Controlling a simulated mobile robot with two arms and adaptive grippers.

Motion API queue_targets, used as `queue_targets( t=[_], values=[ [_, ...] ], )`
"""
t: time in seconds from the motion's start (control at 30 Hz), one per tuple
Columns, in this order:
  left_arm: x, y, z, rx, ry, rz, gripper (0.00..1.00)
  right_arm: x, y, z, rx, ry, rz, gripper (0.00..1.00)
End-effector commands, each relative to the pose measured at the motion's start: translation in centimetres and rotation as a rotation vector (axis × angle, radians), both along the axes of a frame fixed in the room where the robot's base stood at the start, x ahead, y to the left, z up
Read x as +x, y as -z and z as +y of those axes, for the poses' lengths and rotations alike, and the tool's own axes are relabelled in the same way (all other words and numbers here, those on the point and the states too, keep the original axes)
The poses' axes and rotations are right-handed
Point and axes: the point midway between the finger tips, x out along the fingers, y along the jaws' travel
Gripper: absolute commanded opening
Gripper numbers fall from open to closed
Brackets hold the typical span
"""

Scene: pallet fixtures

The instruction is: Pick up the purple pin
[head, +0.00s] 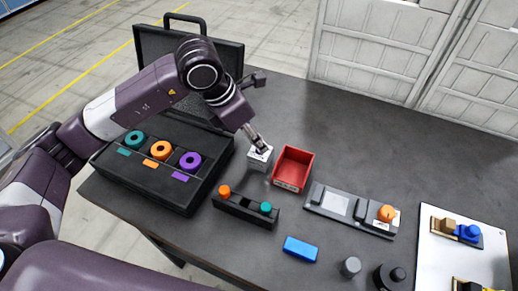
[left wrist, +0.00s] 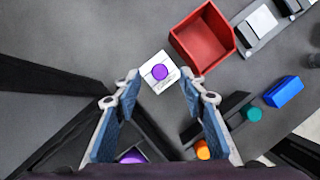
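The purple pin (left wrist: 160,72) shows as a round purple top on a white block (left wrist: 159,84) in the left wrist view. In the head view the same white block (head: 258,163) stands on the table left of the red bin, and the pin is hidden by my gripper. My left gripper (head: 261,149) is directly over the block, pointing down. In the left wrist view its two fingers (left wrist: 160,80) are spread apart with nothing between them, and the pin lies in line with the gap. My right gripper is not in view.
A red bin (head: 305,153) stands just right of the block. A black rack (head: 245,212) with an orange and a teal pin lies in front. A black case (head: 135,172) with teal, orange and purple rings is at left. A blue block (head: 300,249) and grey fixture (head: 330,203) lie right.

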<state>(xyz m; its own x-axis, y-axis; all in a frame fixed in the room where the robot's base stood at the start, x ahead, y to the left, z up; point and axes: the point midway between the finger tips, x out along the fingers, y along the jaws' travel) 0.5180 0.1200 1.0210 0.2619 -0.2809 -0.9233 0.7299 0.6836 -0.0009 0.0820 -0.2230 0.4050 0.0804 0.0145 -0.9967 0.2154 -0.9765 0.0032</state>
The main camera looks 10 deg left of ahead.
Motion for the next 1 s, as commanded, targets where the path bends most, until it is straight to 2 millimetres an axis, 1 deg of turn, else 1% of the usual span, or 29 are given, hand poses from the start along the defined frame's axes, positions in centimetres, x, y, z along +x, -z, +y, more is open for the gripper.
queue_targets(
  t=[0.03,0.1,0.23,0.33,0.53,0.87,1.0],
  values=[
    [0.1,0.5,-0.1,0.0,0.0,0.007,0.38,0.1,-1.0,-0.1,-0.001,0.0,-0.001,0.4],
    [0.4,1.6,-0.3,0.0,0.0,0.007,0.38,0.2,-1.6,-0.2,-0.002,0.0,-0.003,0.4],
    [0.9,3.1,-0.7,0.0,0.001,0.003,0.38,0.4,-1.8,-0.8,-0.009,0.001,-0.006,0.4],
    [1.0,3.5,-0.8,-0.001,0.002,0.001,0.38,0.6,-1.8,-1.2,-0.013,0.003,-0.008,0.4],
    [1.1,3.6,-0.8,0.0,0.002,0.0,0.37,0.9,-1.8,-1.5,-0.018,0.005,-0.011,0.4],
    [1.0,3.5,-0.8,0.0,0.002,0.0,0.01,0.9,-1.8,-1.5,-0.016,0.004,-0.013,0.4],
    [1.1,3.5,-0.8,-0.001,0.002,-0.001,0.0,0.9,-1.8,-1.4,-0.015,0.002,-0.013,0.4]
  ],
)
